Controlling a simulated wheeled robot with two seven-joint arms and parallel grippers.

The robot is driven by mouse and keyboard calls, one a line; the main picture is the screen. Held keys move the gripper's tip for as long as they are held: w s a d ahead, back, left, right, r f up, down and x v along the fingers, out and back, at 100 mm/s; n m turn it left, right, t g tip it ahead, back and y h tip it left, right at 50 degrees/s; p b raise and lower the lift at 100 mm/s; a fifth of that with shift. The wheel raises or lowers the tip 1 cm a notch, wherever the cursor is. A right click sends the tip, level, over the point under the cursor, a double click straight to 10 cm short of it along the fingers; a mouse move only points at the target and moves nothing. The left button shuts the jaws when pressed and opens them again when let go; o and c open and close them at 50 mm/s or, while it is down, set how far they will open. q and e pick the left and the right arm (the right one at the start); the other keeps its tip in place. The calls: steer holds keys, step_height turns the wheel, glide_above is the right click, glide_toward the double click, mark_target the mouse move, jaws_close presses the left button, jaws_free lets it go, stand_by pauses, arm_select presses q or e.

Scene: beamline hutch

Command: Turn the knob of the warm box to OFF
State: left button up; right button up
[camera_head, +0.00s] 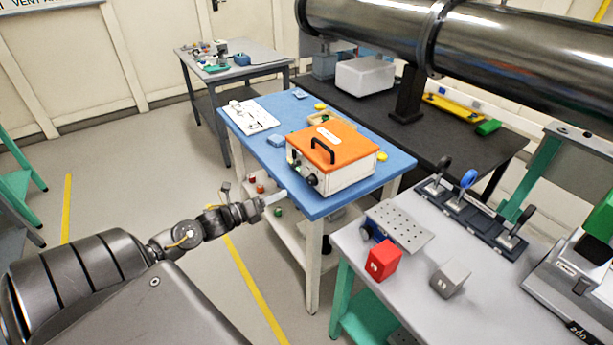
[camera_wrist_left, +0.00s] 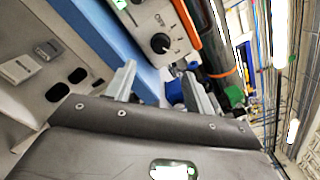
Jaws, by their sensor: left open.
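The warm box (camera_head: 345,176) is white with an orange lid and a black handle, on the blue table top. Its black knob (camera_head: 312,180) is on the front face, low down. In the left wrist view the knob (camera_wrist_left: 160,43) has a white pointer line, and lettering that seems to read OFF stands beside it. My left gripper (camera_head: 279,197) is in front of the table's near edge, short of the box and apart from the knob. In the wrist view its two fingers (camera_wrist_left: 160,85) are spread with nothing between them. My right gripper is not in view.
The blue table (camera_head: 384,176) also bears a white sheet (camera_head: 250,117) and small items around the box. A grey table (camera_head: 385,213) at the right holds a red block (camera_head: 383,260) and a grey block (camera_head: 450,279). A large dark pipe (camera_head: 500,45) runs above the black table behind.

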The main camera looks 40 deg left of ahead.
mark_target(308, 182)
arm_select(q)
steer(key=p+x, duration=0.2)
steer(key=x, duration=0.7)
steer(key=shift+w+d+r, duration=0.1)
steer(key=shift+w, duration=0.2)
steer(key=shift+w+d+p, duration=0.2)
steer(key=shift+w+p, duration=0.1)
steer(key=shift+w, duration=0.25)
steer(key=c, duration=1)
steer(key=shift+o, duration=0.2)
